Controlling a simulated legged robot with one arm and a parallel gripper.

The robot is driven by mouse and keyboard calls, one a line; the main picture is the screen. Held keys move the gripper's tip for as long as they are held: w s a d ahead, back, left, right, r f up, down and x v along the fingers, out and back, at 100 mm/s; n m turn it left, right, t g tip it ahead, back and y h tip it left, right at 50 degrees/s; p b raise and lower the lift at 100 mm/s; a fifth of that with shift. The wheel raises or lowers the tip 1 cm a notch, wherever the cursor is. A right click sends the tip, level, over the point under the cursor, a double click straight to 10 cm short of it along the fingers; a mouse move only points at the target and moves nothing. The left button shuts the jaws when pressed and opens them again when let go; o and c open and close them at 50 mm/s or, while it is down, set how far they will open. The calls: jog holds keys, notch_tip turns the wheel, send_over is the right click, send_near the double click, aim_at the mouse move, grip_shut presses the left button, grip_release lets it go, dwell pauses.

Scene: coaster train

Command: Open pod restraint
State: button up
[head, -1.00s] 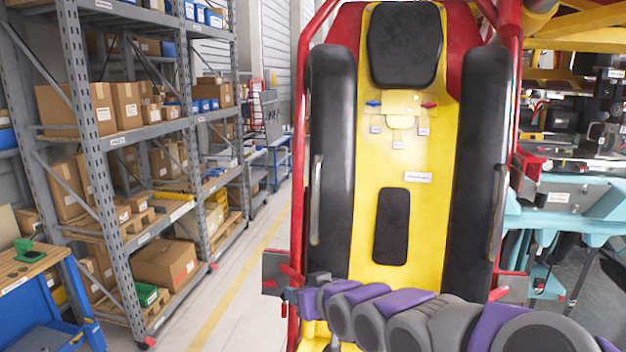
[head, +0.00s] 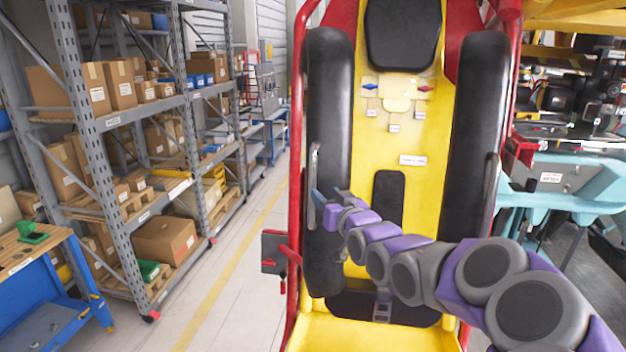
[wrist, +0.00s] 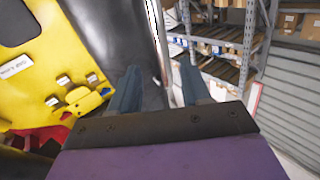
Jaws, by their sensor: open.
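The pod is a yellow seat (head: 398,150) in a red frame. Its restraint has a long black left pad (head: 330,80) and a black right pad (head: 478,110), both standing along the seat back. A slim metal handle (head: 314,165) runs along the left pad's outer side. My gripper (head: 326,196) is open at the lower part of this handle. In the wrist view the handle (wrist: 158,40) rises between the two blue fingers of my gripper (wrist: 158,80), with space on both sides. The black pad (wrist: 112,35) lies left of it. Whether a finger touches it I cannot tell.
A red post (head: 295,170) with a grey plate (head: 273,252) stands close left of the pod. Grey shelves (head: 110,122) with boxes and a blue workbench (head: 60,285) are further left, past a clear aisle. Teal machinery (head: 570,190) is at the right.

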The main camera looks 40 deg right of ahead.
aim_at(314, 184)
jog(key=p+x, duration=0.1)
jog(key=x, duration=0.8)
jog(key=shift+w+p, duration=0.15)
jog(key=shift+p, duration=0.15)
grip_shut()
